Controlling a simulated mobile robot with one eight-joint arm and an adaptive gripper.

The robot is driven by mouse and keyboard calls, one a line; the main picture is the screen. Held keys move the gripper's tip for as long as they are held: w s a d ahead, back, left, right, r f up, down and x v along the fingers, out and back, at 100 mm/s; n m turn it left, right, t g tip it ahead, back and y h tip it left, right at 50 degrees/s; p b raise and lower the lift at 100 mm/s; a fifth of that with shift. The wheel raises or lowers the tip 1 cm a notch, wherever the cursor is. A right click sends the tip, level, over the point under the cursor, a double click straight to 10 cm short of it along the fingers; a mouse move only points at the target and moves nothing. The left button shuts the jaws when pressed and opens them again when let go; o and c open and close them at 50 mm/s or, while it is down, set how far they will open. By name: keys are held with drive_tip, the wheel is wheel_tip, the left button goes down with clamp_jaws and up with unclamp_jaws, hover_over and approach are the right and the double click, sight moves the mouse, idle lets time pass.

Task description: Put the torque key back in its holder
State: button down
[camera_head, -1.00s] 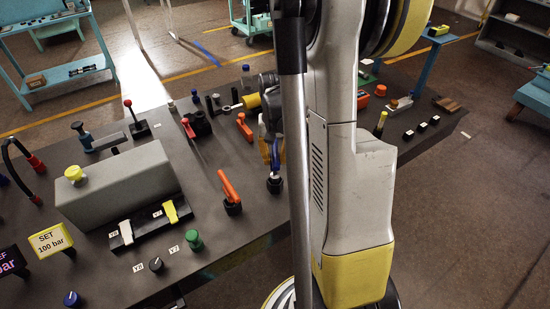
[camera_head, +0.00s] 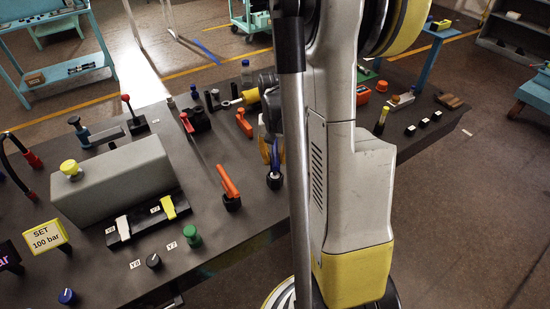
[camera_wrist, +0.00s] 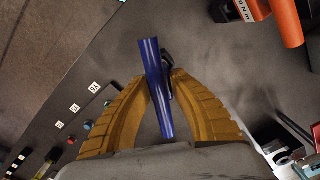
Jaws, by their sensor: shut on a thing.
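The torque key appears as a blue rod (camera_wrist: 156,85) between my gripper's two yellow fingers in the wrist view. My gripper (camera_wrist: 158,80) is shut on it. A dark part shows just behind the rod; I cannot tell whether it belongs to the key or to a holder. In the head view, my gripper (camera_head: 266,150) is partly hidden behind my arm. The blue key (camera_head: 275,156) shows beside its yellow fingers, above a dark round piece on the bench. I cannot clearly make out the key's holder.
An orange-handled lever (camera_head: 228,181) on a black base stands left of my gripper on the dark bench (camera_head: 215,225). Another orange lever (camera_head: 244,124) and a red lever stand behind. A grey block (camera_head: 115,180) lies further left. Small labelled pieces (camera_head: 423,122) line the right side.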

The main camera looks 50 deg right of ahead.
drive_tip(key=shift+f+b, duration=0.9)
drive_tip(key=shift+f, duration=0.2)
drive_tip(key=c, duration=1.2)
unclamp_jaws()
wheel_tip(320, 180, up, 12)
drive_tip(key=shift+r, duration=0.1)
drive_tip(key=shift+a, duration=0.1)
